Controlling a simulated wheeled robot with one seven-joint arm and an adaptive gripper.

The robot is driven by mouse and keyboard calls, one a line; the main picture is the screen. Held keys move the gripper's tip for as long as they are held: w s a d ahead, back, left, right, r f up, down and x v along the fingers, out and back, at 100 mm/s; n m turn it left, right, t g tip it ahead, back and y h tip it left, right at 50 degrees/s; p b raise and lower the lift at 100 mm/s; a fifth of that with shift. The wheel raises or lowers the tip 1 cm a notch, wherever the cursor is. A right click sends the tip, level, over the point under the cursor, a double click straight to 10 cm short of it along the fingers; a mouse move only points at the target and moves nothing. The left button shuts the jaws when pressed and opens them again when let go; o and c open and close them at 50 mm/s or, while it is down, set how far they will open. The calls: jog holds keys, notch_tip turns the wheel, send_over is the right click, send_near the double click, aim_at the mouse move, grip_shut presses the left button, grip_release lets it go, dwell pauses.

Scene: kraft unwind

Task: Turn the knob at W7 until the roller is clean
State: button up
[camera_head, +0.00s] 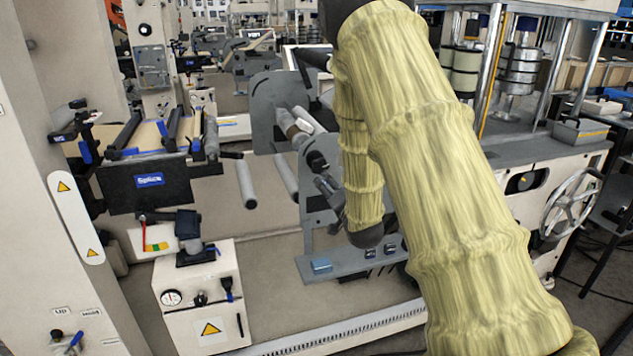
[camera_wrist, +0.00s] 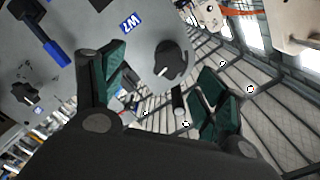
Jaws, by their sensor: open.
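The W7 label (camera_wrist: 130,22) is blue with white letters, on a grey plate in the wrist view. A black round knob (camera_wrist: 172,62) sits on the plate just right of the label. My gripper (camera_wrist: 161,66) is open, with green pads on both sides of the knob in the picture. I see no contact, and the depth between pads and knob is unclear. In the head view my yellow-sleeved arm hides the gripper and the knob. Grey rollers, including one at centre left (camera_head: 245,184), show there; I cannot tell which belongs to W7 or whether it is clean.
A second black knob (camera_wrist: 25,94) and a blue-tipped lever (camera_wrist: 50,42) lie left in the wrist view. In the head view, a black panel with a blue sign (camera_head: 150,180) and a white gauge box (camera_head: 200,297) stand left. A handwheel (camera_head: 570,204) is at right.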

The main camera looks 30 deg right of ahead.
aim_at(321, 168)
jog(key=shift+t, duration=0.4)
jog(key=shift+r+x, duration=0.35)
jog(key=shift+x, duration=1.45)
jog(key=shift+r+x, duration=0.35)
jog(key=shift+x, duration=1.45)
jog(key=shift+r+x, duration=0.35)
jog(key=shift+x, duration=1.45)
